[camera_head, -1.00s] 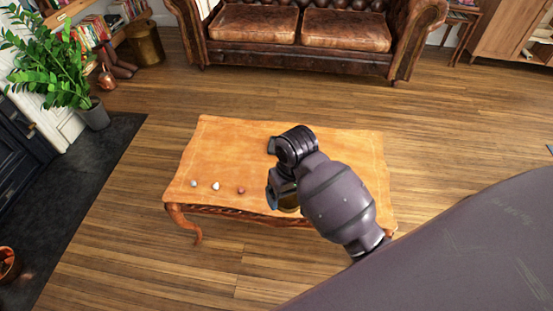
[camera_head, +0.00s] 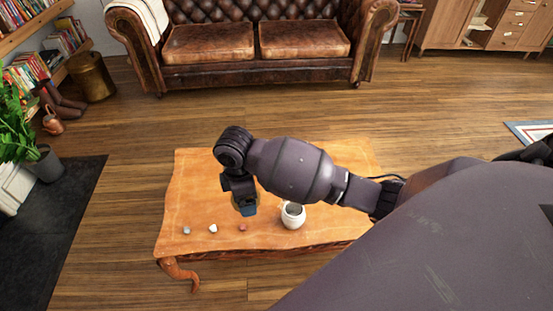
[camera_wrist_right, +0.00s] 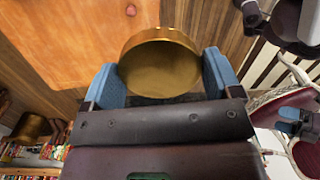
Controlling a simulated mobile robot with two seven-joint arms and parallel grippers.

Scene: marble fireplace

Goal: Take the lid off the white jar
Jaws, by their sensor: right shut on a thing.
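The white jar (camera_head: 293,217) stands upright on the table near its front edge, with its dark open top showing. My right gripper (camera_head: 246,207) is left of the jar, apart from it and above the table. It is shut on the round gold-brown lid (camera_wrist_right: 160,65), held between its two blue fingers (camera_wrist_right: 163,78) in the right wrist view. In the head view the lid is mostly hidden behind the gripper. What looks like my left gripper (camera_wrist_right: 289,121) shows small at the right of the wrist view; its jaws are unclear.
The orange wooden table (camera_head: 190,185) has free room on its left. Three small objects lie along its front: a grey one (camera_head: 187,230), a white one (camera_head: 213,228) and a reddish one (camera_head: 243,227). A brown leather sofa (camera_head: 208,43) stands behind.

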